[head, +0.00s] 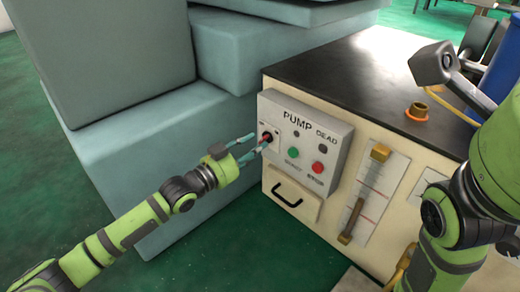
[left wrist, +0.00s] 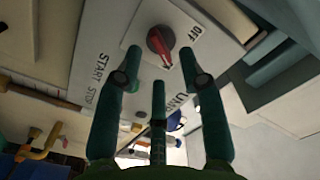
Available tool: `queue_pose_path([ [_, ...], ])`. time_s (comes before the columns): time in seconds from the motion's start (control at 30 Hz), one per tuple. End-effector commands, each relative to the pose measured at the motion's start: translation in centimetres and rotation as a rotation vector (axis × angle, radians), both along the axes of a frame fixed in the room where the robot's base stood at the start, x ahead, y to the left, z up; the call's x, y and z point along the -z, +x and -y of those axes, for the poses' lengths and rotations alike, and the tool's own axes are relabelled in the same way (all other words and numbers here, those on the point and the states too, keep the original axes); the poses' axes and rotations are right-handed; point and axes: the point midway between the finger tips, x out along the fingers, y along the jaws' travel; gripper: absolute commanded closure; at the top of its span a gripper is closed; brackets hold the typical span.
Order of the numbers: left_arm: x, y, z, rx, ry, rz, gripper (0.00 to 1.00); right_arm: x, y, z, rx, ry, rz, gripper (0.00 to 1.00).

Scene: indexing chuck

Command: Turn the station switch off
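The station switch is a red rotary knob (head: 267,138) on a pale plate at the left end of the grey PUMP panel (head: 330,135). In the left wrist view the red knob (left wrist: 160,42) sits on its plate, with the word OFF to its right and its narrow end toward the lower right. My left gripper (head: 254,148) is at the knob in the head view. In the left wrist view its fingers (left wrist: 160,58) are spread, with the knob beyond and between the tips. Contact cannot be told. My right arm shows at the right; its gripper does not.
Large teal blocks (head: 150,150) stand close to my left arm.

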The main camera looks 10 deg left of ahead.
Motion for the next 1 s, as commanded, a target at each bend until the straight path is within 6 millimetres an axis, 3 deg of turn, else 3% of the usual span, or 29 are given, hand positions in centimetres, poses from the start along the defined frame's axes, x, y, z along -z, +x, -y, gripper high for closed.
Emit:
queue_pose_path([
  [0.2, 0.2, 2.0, 1.3, -0.001, 0.001, 0.001, 0.60, 1.1, -0.4, -0.2, -0.005, 0.001, 0.005, 0.60],
  [0.53, 0.0, 2.3, 1.5, 0.000, 0.000, -0.001, 0.60, 1.0, -0.5, -0.2, -0.006, 0.001, 0.005, 0.60],
  [0.63, 0.0, 2.3, 1.5, -0.001, 0.001, -0.001, 1.00, 1.0, -0.5, -0.2, -0.006, 0.001, 0.005, 0.60],
  [1.0, 0.0, 2.3, 1.4, -0.001, -0.009, -0.009, 1.00, 0.7, -0.5, -0.2, -0.007, 0.001, 0.006, 0.60],
])
